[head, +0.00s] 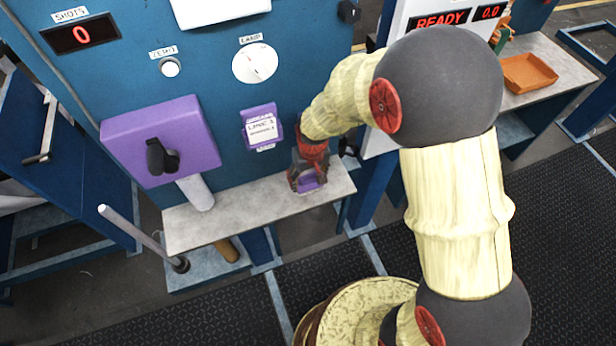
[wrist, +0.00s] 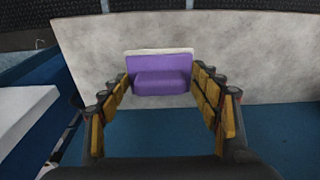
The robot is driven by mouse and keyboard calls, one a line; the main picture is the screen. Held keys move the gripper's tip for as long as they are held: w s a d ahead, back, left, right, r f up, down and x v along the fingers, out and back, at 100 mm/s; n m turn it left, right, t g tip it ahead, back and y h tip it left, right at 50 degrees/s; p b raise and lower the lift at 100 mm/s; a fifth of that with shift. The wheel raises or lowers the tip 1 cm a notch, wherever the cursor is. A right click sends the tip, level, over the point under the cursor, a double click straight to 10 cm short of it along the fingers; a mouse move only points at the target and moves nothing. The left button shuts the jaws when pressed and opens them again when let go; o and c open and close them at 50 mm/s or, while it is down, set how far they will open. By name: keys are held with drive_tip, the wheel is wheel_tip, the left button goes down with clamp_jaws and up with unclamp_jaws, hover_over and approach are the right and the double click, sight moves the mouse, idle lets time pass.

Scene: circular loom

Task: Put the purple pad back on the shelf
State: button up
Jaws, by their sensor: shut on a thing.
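The purple pad (head: 308,183) is at my gripper (head: 307,178), at the right part of the grey shelf (head: 240,208) on the blue machine. In the wrist view the pad (wrist: 162,74) is a purple block with a pale far edge. It sits between the fingertips of my gripper (wrist: 162,86), which is shut on it. The shelf (wrist: 250,50) lies behind the pad in that view. The pad is at or just above the shelf surface; I cannot tell whether it touches.
A larger purple box with a black knob (head: 161,142) and a white cylinder (head: 196,193) are at the shelf's left. A purple label holder (head: 262,127) is on the panel above. The middle of the shelf is bare. An orange tray (head: 528,73) lies on another shelf at right.

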sight(310, 186)
drive_tip(key=shift+f, duration=0.35)
drive_tip(key=o, duration=1)
drive_tip(key=shift+o, duration=0.4)
drive_tip(key=shift+r, duration=0.1)
wheel_tip(310, 186, up, 12)
drive_tip(key=s, duration=0.1)
drive_tip(key=shift+s+d, duration=0.15)
drive_tip(key=shift+d, duration=0.1)
